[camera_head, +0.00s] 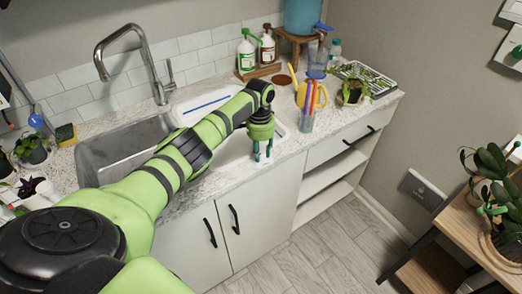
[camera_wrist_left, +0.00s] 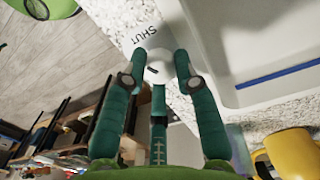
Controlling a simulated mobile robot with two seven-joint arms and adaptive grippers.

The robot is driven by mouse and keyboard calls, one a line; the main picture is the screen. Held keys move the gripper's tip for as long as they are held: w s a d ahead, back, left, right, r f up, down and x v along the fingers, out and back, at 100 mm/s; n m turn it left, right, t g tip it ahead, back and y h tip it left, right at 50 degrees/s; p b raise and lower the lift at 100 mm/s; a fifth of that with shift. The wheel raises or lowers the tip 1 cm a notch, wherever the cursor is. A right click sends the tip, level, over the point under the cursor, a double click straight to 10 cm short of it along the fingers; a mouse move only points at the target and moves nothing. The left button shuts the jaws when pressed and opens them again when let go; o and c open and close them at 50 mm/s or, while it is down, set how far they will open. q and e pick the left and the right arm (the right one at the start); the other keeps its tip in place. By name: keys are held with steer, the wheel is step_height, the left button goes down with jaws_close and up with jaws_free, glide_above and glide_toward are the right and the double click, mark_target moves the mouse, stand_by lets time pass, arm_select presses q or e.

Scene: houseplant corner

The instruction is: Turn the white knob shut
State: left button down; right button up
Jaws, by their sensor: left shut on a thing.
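The white knob (camera_wrist_left: 160,73) shows in the left wrist view between the fingertips of my left gripper (camera_wrist_left: 158,64). A short dark mark is on the knob. The white surface beside it (camera_wrist_left: 138,27) carries the word SHUT. The fingers are closed in on the knob from both sides. In the head view my left gripper (camera_head: 263,153) points down at the front edge of the counter, right of the sink. The knob is hidden there by the gripper and arm. I cannot tell how far the knob is turned. My right gripper is not in view.
The sink (camera_head: 125,148) and tap (camera_head: 150,65) lie left of the gripper. A white tray (camera_head: 205,103) lies behind. Floor in front of the cabinet is clear.

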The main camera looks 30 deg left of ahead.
mark_target(261, 152)
arm_select(q)
steer(key=m, duration=0.4)
steer(key=shift+s+f+m, duration=0.1)
steer(key=shift+f+m, duration=0.05)
steer(key=shift+m, duration=0.25)
stand_by(0.4)
steer(key=c, duration=1)
jaws_free()
steer(key=shift+o, duration=0.2)
steer(key=shift+r, duration=0.5)
step_height(261, 152, up, 11)
steer(key=shift+w+a, duration=0.15)
steer(key=shift+w, duration=0.05)
